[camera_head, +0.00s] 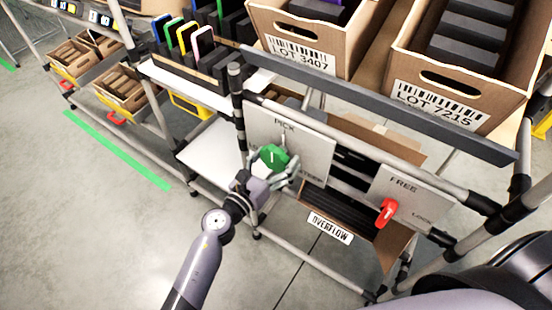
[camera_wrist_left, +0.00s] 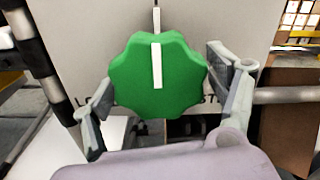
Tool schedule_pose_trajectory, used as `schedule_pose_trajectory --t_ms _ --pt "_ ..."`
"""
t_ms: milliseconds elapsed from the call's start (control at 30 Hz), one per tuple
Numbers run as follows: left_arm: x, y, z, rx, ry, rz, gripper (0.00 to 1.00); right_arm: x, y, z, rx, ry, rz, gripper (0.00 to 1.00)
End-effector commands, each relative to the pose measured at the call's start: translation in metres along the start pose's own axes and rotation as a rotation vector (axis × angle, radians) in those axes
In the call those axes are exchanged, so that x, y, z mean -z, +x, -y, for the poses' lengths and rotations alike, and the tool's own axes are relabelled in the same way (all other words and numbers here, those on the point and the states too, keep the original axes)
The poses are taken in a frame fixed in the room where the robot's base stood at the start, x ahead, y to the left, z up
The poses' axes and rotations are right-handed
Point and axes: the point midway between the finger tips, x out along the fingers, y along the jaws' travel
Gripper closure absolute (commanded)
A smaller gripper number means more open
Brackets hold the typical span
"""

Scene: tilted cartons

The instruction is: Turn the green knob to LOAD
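The green knob (camera_head: 273,157) sits on a pale panel (camera_head: 311,147) on the rack's front. The panel carries the word PICK at its top and partly hidden words lower down at left and right. In the left wrist view the knob (camera_wrist_left: 158,76) is lobed, with a white pointer line standing upright, in line with a mark above it. My left gripper (camera_head: 271,173) is at the knob, its open fingers (camera_wrist_left: 165,98) on either side of it. A gap shows at the left finger; whether the right finger touches is unclear. My right gripper is not visible.
Tilted cartons (camera_head: 300,37) stand above behind a grey rail (camera_head: 380,101). Open floor (camera_head: 110,230) lies at left.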

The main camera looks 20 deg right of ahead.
Motion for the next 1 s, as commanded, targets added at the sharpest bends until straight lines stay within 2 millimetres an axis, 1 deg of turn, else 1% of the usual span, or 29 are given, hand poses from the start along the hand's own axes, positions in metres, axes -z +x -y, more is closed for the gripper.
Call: schedule_pose_trajectory --t_ms 33,67,600,833,1000 --pt "0.0001 -0.0002 0.0000 0.000 0.000 0.000 0.26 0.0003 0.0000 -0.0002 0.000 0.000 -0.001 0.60" --pt "0.0001 -0.0002 -0.0001 0.000 0.000 0.000 0.28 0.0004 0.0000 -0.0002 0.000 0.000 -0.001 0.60" --pt "0.0003 -0.0004 -0.0001 0.000 0.000 0.000 0.63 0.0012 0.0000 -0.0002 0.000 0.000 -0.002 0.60" --pt "0.0000 -0.0004 0.0000 0.000 -0.022 -0.001 0.63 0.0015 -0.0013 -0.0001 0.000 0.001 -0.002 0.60" --pt "-0.0004 -0.0005 0.0002 -0.001 -0.090 -0.001 0.63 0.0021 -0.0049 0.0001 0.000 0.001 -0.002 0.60"
